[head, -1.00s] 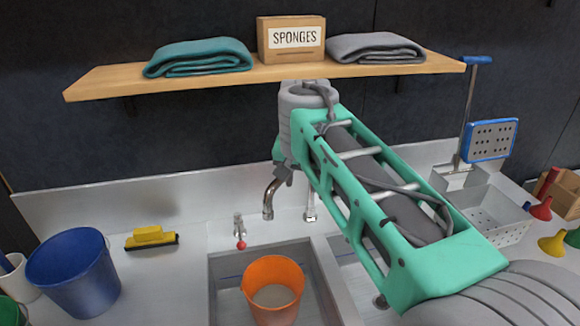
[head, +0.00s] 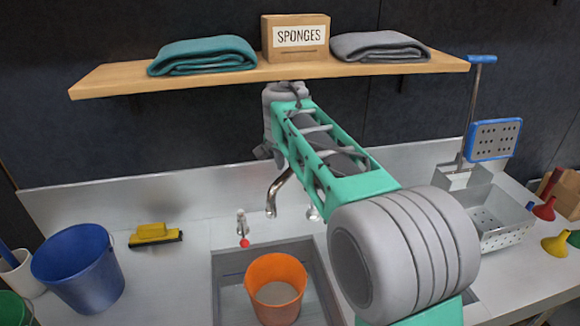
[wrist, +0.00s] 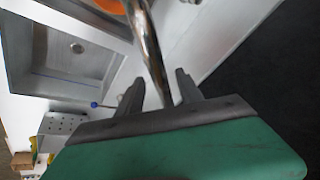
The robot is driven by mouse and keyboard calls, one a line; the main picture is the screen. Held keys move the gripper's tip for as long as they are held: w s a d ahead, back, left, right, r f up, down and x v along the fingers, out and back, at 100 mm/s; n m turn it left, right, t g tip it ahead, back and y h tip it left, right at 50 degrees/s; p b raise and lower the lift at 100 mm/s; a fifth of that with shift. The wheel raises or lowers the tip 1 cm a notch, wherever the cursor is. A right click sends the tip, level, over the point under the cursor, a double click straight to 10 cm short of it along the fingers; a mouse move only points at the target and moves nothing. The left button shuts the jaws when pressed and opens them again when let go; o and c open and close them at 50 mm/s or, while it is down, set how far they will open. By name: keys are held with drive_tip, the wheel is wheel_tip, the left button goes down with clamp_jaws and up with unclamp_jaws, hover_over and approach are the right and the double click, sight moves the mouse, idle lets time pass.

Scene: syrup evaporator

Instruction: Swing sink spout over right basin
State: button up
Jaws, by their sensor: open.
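The metal sink spout (head: 277,193) curves down at the back of the sink, its tip on the left basin's (head: 229,297) side. In the wrist view the spout (wrist: 149,45) runs between the two fingers of my open gripper (wrist: 160,78); I cannot tell if either finger touches it. In the head view my gripper (head: 262,153) is small and partly hidden by my wrist, close to the spout's upper part. The right basin (wrist: 35,70) shows empty in the wrist view; my arm hides most of it in the head view.
An orange bucket (head: 275,285) stands in the left basin. A red-knobbed tap (head: 242,230) and a blue-knobbed tap (wrist: 95,104) flank the spout. A wooden shelf (head: 110,83) hangs above my gripper. A perforated bin (head: 498,225) stands right; a blue bucket (head: 80,270) stands left.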

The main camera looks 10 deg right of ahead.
drive_tip(key=shift+c, duration=0.3)
clamp_jaws()
idle(1.0)
